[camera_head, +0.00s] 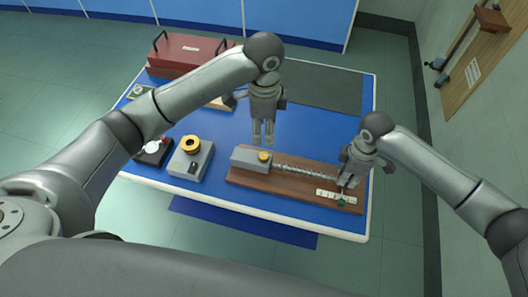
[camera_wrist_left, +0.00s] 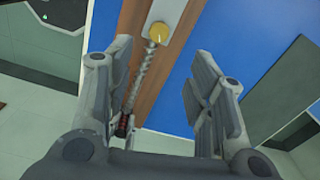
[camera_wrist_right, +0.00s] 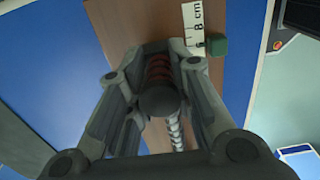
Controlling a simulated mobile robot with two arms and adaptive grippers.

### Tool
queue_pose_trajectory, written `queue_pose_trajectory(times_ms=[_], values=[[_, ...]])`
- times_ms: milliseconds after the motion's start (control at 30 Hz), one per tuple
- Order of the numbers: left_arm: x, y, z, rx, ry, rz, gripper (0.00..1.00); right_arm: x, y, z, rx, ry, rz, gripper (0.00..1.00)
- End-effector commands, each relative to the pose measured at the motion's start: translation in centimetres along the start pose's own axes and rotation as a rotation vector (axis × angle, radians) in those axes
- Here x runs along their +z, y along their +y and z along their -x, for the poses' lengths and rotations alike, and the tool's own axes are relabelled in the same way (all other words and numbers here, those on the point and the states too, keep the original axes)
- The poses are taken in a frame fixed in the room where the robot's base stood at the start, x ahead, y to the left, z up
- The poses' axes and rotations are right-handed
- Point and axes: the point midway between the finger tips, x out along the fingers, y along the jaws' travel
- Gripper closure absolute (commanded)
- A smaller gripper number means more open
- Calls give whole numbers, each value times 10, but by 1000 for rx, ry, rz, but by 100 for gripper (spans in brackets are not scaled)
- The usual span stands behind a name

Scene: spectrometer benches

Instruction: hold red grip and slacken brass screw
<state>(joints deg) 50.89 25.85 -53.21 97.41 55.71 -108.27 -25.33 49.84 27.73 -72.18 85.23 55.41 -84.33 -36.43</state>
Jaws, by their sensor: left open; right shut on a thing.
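The brass screw (camera_head: 265,156) is a yellow knob on top of a grey block (camera_head: 246,158) at the left end of a wooden board. It also shows in the left wrist view (camera_wrist_left: 158,31), beyond the fingertips. My left gripper (camera_head: 263,140) is open and empty, above and behind the block, apart from the screw. My right gripper (camera_head: 346,184) is shut on the red grip at the right end of a spring-like metal rod. In the right wrist view the ribbed red grip (camera_wrist_right: 159,68) lies between the fingers, partly hidden by a dark round end.
The wooden board (camera_head: 240,178) lies along the blue table's front. A white scale strip (camera_head: 336,197) and a small green block (camera_head: 341,203) are beside the right gripper. A grey box with a yellow ring (camera_head: 190,143) stands left; a red case (camera_head: 184,50) is at the back.

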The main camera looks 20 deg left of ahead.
Motion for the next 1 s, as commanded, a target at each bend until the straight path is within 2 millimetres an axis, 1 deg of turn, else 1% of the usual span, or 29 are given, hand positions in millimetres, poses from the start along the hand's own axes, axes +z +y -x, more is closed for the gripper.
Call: queue_pose_trajectory(times_ms=[100,200,333,433,567,800,1000], values=[[0,0,0,2,0,-125,51,2,1,0,2,-3,-2,100],[1,1,-1,3,0,-196,51,2,1,0,2,-3,-2,100],[1,2,-3,5,-1,-239,51,2,1,0,2,-3,-2,100],[1,2,-12,7,-1,-245,51,2,1,0,2,-3,-2,100],[1,3,-34,9,-1,-244,51,2,1,0,2,-3,-2,100],[1,3,-83,9,-1,-243,51,2,1,1,2,-3,-2,100],[1,2,-111,7,-1,-242,51,2,1,1,2,-3,-2,100]])
